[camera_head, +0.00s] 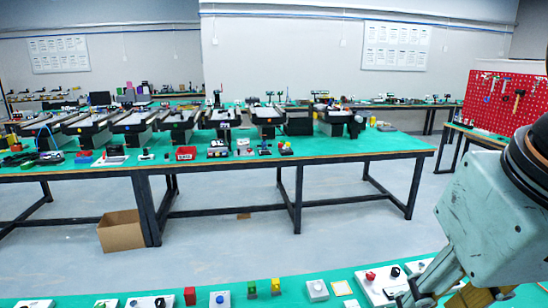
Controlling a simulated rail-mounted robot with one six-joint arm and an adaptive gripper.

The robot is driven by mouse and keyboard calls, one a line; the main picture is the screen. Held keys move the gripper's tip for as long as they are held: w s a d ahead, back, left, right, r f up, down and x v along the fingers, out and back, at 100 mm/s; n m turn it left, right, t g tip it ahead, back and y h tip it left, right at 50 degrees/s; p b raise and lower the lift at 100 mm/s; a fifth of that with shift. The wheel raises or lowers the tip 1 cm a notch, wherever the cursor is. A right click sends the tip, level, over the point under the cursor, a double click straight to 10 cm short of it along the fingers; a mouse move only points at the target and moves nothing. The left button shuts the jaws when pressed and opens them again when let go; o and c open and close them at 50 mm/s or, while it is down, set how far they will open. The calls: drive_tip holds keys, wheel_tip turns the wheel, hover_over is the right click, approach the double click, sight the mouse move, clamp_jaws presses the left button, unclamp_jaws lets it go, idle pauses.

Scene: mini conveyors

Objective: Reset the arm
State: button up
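My arm comes in at the right edge, and my gripper (436,284) points down and to the left at the bottom right. Its pale, worn body and metal finger links show, above the near green table (350,284). The ends of the fingers are hard to make out, and part of the gripper is cut off by the frame's edge. I cannot tell how far the fingers are apart, or whether anything is between them.
Near the gripper, a panel with a red button (370,276), a white button box (317,290) and small blocks line the near table. Across an open floor aisle, a long green table (330,150) carries several mini conveyors. A cardboard box (121,231) stands on the floor.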

drive_tip(key=shift+s+a+f, duration=0.1)
drive_tip(key=shift+s+f, duration=0.05)
drive_tip(key=shift+s, duration=0.5)
drive_tip(key=shift+s+a+f, duration=0.1)
drive_tip(key=shift+s+f, duration=0.05)
drive_tip(key=shift+s, duration=0.45)
drive_tip(key=shift+w, duration=0.1)
idle(1.1)
